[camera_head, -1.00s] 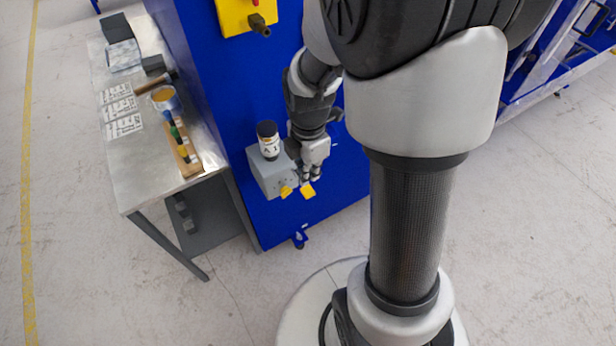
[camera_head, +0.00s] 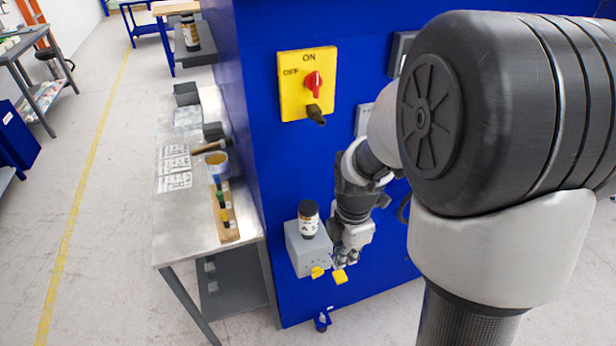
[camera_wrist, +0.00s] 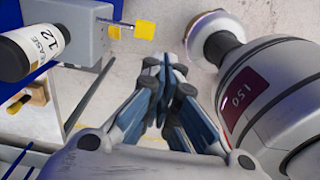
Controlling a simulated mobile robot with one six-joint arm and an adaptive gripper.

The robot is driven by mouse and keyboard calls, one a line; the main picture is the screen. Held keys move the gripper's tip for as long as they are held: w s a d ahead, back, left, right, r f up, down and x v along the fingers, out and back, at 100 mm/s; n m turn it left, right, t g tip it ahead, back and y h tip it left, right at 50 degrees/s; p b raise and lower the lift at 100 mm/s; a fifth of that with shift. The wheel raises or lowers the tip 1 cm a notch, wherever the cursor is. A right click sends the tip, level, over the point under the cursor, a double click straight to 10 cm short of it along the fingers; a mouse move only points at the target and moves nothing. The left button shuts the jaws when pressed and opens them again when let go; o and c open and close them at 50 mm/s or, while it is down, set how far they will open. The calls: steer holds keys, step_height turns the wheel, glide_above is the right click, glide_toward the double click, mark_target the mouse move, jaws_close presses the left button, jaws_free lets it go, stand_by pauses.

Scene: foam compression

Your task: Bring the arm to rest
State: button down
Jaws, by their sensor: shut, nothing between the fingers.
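My gripper (camera_head: 346,258) hangs pointing down in front of the blue cabinet (camera_head: 262,130), just right of a small grey box (camera_head: 312,256). In the wrist view my gripper's fingers (camera_wrist: 165,75) are drawn together with nothing between them. My arm is bent, and its big dark joint and white link fill the right of the head view. A black-capped bottle with a white label (camera_head: 308,220) stands on the grey box. It also shows at the upper left of the wrist view (camera_wrist: 32,50).
Two yellow pieces (camera_head: 317,272) (camera_head: 340,276) stick out at the grey box's lower front, close to my fingers. A yellow switch panel (camera_head: 307,83) is above. A metal bench (camera_head: 180,235) with papers, tape and a wooden rack stands left. Floor (camera_head: 110,270) farther left is clear.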

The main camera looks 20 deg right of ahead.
steer(key=s+a+r+m+t, duration=0.2)
steer(key=s+r+m, duration=0.4)
steer(key=m, duration=0.3)
steer(key=s+a+r+m+t+b, duration=0.1)
steer(key=s+a+r+m+t, duration=0.1)
steer(key=s+a+r+m, duration=0.3)
steer(key=shift+s+a+r+m+t+b, duration=0.3)
steer(key=shift+s+r+m, duration=0.65)
steer(key=shift+r+m, duration=1.3)
steer(key=c, duration=2.4)
jaws_free()
